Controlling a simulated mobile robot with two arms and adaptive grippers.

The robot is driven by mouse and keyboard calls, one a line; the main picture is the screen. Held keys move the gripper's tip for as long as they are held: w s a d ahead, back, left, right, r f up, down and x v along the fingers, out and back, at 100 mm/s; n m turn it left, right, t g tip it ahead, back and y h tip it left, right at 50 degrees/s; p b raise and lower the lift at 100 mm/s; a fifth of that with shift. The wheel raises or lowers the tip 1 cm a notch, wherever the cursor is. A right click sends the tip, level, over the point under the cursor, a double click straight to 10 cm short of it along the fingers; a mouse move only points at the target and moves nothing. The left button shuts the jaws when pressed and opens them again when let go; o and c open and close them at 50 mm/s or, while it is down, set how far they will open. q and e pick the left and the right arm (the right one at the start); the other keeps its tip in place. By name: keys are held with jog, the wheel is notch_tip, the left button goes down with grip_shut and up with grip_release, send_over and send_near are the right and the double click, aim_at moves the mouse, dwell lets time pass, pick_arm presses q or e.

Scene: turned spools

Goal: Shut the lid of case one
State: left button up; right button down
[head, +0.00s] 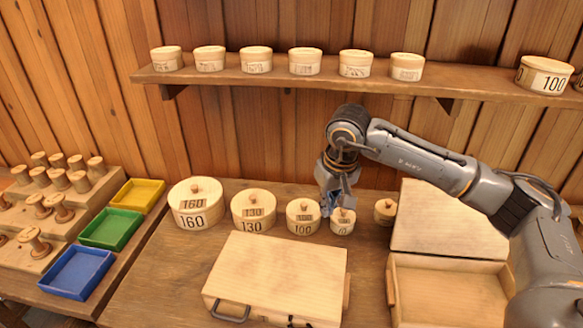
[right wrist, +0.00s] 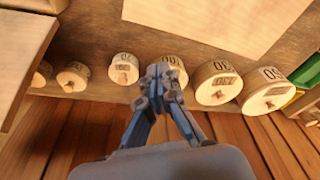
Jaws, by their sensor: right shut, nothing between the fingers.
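An open wooden case stands at the right of the bench in the head view. Its lid (head: 450,220) is raised, leaning back behind the case body (head: 450,290). A second wooden case (head: 275,275), with a metal handle, lies shut at the front middle. I cannot read a number on either, so I cannot tell which is case one. My right gripper (head: 338,200) is shut and empty, above the small round boxes and left of the raised lid. Its closed fingers also show in the right wrist view (right wrist: 162,75). My left gripper is not in view.
Round lidded boxes marked 160 (head: 196,205), 130 (head: 254,210) and 100 (head: 303,216) stand in a row, with smaller ones (head: 385,211) to their right. Blue (head: 77,272), green (head: 111,229) and yellow (head: 138,195) trays lie left. A shelf (head: 290,83) holds more boxes.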

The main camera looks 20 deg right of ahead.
notch_tip(320, 180, up, 8)
jog(key=p, duration=0.4)
jog(key=shift+p, duration=0.4)
dwell(0.3)
dwell(0.4)
